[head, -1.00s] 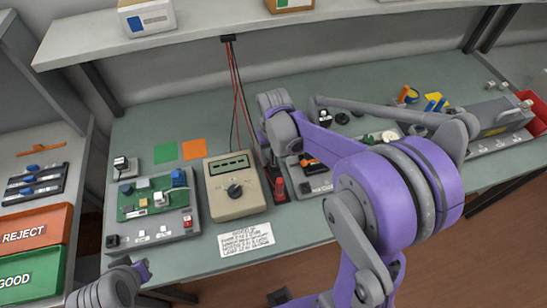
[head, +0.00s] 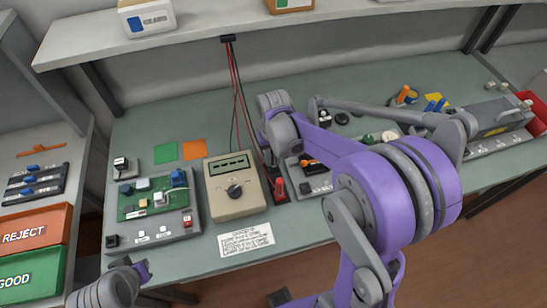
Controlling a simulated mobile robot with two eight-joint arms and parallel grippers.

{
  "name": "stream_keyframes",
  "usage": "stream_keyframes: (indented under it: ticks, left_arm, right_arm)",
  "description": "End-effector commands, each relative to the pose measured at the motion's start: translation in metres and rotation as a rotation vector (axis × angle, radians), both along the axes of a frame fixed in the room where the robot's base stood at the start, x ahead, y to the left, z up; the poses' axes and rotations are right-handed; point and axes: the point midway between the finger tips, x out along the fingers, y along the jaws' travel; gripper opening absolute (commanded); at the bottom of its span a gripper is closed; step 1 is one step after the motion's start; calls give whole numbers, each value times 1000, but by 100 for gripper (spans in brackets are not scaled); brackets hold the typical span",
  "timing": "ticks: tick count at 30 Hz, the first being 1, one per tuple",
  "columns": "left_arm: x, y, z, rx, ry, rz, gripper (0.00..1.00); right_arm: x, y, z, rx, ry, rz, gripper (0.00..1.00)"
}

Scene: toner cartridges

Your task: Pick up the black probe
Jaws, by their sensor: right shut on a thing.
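The black probe (head: 268,171) shows as a small dark shape beside the red probe (head: 280,187), at the right side of the beige meter (head: 236,187). My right gripper (head: 266,148) reaches down over it, shut on it. The grey wrist and purple arm hide most of the grip, and I cannot tell whether the probe is clear of its holder. My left gripper (head: 145,270) is at the lower left, off the bench's front edge and away from the probes. Its jaw gap cannot be made out.
A grey test board (head: 153,208) with a green circuit stands left of the meter. A printed card (head: 246,242) lies in front. Red and black leads (head: 236,95) hang from the shelf behind. Green and orange squares (head: 194,150) lie at the back.

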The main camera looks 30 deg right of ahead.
Motion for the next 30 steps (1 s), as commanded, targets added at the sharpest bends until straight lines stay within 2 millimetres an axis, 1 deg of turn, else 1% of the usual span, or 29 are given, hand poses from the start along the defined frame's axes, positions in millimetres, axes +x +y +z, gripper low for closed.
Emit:
stream_keyframes:
  ticks: [4,7,11,15,18,21,25,30]
  left_arm:
    - [0,0,1,0,-1,0,0]
    - [1,0,2,0,-2,0,0]
    - [2,0,4,0,-3,0,0]
    - [3,0,6,0,-5,0,0]
    - [3,0,8,0,-6,0,0]
    - [4,0,8,0,-7,0,0]
    - [4,0,8,0,-7,0,0]
    - [4,0,8,0,-7,0,0]
  right_arm:
    - [0,0,7,0,0,0,0]
    - [0,0,17,0,0,0,0]
    - [0,0,39,0,0,0,0]
    - [0,0,66,0,0,0,0]
    - [0,0,82,0,0,0,0]
    - [0,0,93,0,1,0,0]
    - [0,0,99,0,1,0,0]
    - [0,0,100,0,1,0,0]
